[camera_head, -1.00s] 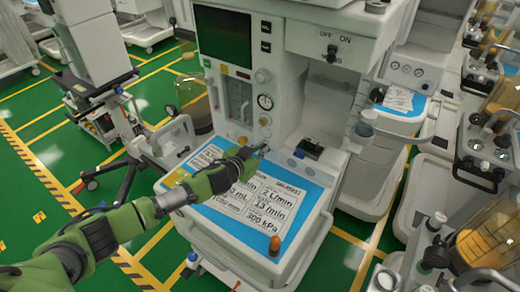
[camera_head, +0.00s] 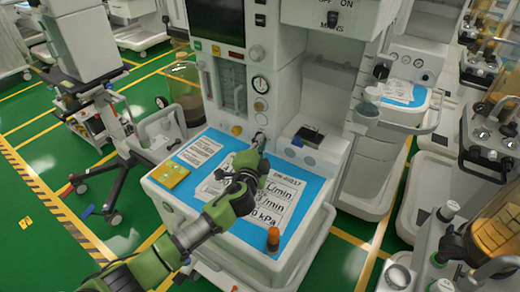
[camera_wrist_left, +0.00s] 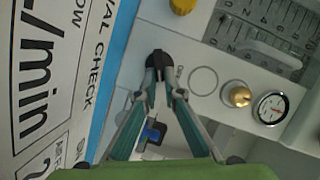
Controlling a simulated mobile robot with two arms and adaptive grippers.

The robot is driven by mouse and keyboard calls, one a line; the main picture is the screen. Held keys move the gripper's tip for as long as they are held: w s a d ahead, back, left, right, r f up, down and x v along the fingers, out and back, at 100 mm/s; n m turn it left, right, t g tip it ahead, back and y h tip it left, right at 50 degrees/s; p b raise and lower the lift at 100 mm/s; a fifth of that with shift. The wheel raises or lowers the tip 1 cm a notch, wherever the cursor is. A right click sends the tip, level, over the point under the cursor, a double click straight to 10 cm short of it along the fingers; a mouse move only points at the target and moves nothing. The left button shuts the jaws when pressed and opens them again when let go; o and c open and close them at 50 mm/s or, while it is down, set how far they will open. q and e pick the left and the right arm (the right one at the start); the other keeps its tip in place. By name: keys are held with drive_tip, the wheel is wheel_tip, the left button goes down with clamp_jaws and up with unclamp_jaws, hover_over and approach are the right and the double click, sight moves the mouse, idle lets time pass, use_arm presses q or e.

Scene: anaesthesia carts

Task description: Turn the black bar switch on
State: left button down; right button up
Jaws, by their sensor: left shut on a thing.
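My left gripper (camera_head: 258,140) reaches over the blue worktop to the lower front panel of the anaesthesia machine (camera_head: 215,90). In the left wrist view, its fingertips (camera_wrist_left: 158,64) are closed together at the white panel on a small dark piece, which appears to be the black bar switch (camera_wrist_left: 158,54). The fingertips hide most of it, so its setting cannot be read. Lettering beside it is partly legible. Another black knob (camera_head: 332,18) sits under the OFF/ON label at the upper right of the machine. My right gripper is not in view.
A round gauge (camera_wrist_left: 271,108) and a brass knob (camera_wrist_left: 237,95) are beside the fingertips; a yellow knob (camera_wrist_left: 182,5) is above.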

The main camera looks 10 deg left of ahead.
use_arm(q)
drive_tip(key=shift+d+f+m+t+b, duration=0.1)
drive_tip(key=shift+f+m+t+b, duration=0.15)
drive_tip(key=shift+m+b, duration=0.55)
drive_tip(key=shift+d+f+m+t+b, duration=0.1)
drive_tip(key=shift+m+t+b, duration=0.25)
drive_tip(key=shift+m+b, duration=0.45)
drive_tip(key=c, duration=2.2)
unclamp_jaws()
drive_tip(key=shift+o, duration=0.2)
drive_tip(key=s, duration=1.2)
drive_tip(key=shift+r, duration=0.25)
